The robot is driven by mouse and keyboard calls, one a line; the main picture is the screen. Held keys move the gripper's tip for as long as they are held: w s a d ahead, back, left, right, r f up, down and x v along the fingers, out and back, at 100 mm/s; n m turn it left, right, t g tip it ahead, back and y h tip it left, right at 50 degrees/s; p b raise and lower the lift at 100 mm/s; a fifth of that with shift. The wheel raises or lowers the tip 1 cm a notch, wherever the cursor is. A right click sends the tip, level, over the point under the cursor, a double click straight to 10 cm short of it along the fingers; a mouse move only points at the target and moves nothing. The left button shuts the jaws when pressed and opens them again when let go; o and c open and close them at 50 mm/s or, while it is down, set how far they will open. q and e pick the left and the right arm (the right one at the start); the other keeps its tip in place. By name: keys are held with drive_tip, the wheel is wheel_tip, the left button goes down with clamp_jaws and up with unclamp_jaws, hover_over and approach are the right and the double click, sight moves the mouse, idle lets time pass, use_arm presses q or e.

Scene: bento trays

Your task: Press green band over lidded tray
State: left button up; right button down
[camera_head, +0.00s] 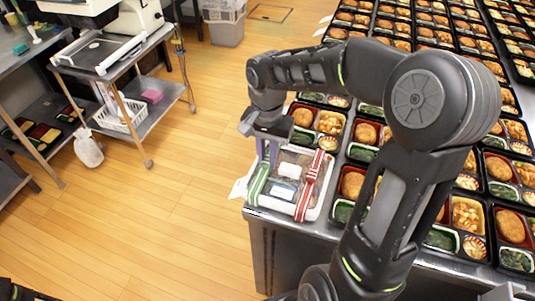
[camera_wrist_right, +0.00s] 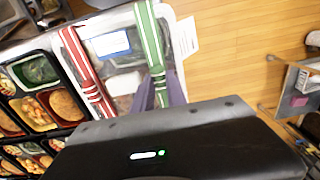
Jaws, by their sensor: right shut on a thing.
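The lidded tray (camera_head: 281,207) is white with a clear lid and sits at the near left corner of the metal table. It also shows in the right wrist view (camera_wrist_right: 124,61). A green-and-white striped band (camera_head: 259,184) runs along its left side; it also shows in the wrist view (camera_wrist_right: 150,35). A red-and-white striped band (camera_head: 309,184) crosses its right part. My right gripper (camera_head: 267,158) points down at the tray's far left part. Its purple fingers (camera_wrist_right: 160,90) are shut on the green band, partly hiding it. My left gripper is not in view.
Rows of open black food trays (camera_head: 353,183) fill the table right of and behind the lidded tray. A white paper (camera_head: 239,188) sticks out at its left. A metal cart (camera_head: 147,110) stands across the wooden floor at left.

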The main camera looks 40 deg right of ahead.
drive_tip(key=c, duration=0.7)
unclamp_jaws()
drive_tip(key=shift+r+p, duration=2.9)
drive_tip(key=shift+r, duration=1.15)
drive_tip(key=shift+c, duration=0.5)
